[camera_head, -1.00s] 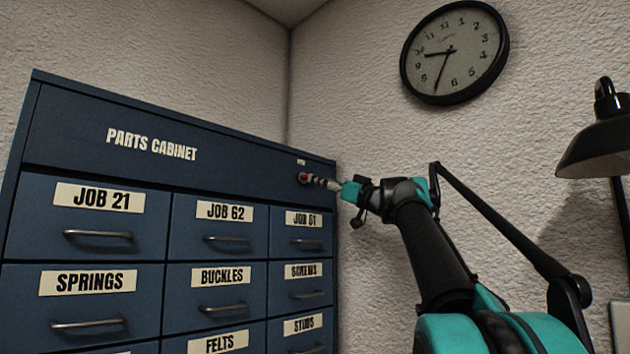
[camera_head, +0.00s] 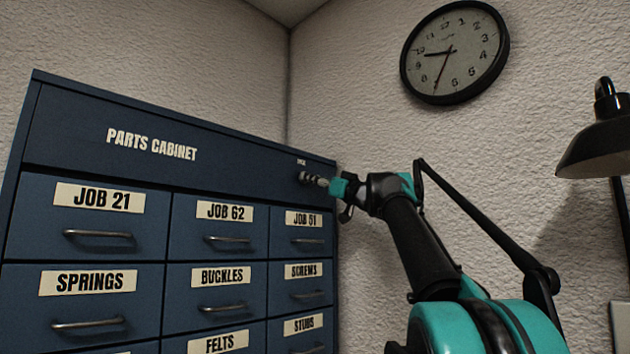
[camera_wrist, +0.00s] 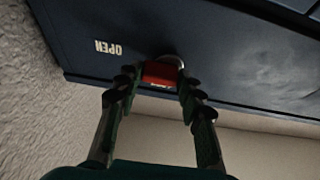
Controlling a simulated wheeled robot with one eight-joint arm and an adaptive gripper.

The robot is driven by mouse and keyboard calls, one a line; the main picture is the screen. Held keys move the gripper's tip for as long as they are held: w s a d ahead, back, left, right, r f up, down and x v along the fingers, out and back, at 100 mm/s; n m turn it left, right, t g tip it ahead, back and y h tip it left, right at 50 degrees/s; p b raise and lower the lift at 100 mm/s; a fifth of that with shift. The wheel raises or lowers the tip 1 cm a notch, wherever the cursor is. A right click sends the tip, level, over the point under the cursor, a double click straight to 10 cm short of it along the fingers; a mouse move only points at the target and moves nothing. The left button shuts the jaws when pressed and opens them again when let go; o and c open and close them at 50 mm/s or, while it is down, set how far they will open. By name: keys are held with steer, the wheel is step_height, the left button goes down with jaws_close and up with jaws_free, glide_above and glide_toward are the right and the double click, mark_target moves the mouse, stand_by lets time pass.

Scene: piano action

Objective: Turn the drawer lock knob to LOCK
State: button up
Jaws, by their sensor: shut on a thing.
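The lock knob (camera_wrist: 160,73) is red with a silvery rim behind it, on the dark blue front of the parts cabinet (camera_head: 70,140). In the wrist view it sits between the two fingers of my gripper (camera_head: 314,179), which is shut on it. An "OPEN" label (camera_wrist: 108,47) appears upside down to the left of the knob in the wrist view. In the head view the fingers hide the knob at the cabinet's upper right, under a small label (camera_head: 301,162) too small to read. No LOCK label can be made out.
Labelled drawers with metal handles, such as Job 51 (camera_head: 303,219) and Job 62 (camera_head: 224,211), lie below the knob. The textured wall stands close at the right. A black lamp (camera_head: 598,145) is at the far right and a clock (camera_head: 455,52) hangs above.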

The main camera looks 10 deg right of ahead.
steer(key=shift+c, duration=1.1)
steer(key=shift+n, duration=0.4)
steer(key=shift+r+n+g+y, duration=0.35)
steer(key=shift+n+g, duration=1)
steer(key=shift+n, duration=1.9)
steer(key=shift+r+n+g+y, duration=0.2)
steer(key=shift+n+g+y, duration=0.8)
steer(key=shift+n, duration=2.3)
steer(key=shift+r+n+g+y, duration=0.1)
steer(key=shift+r+n+g, duration=0.15)
steer(key=shift+n+g, duration=2.25)
steer(key=shift+n+t+h, duration=0.25)
steer(key=shift+n+t, duration=0.4)
steer(key=shift+n, duration=0.5)
steer(key=o, duration=1.2)
steer(key=shift+c, duration=0.2)
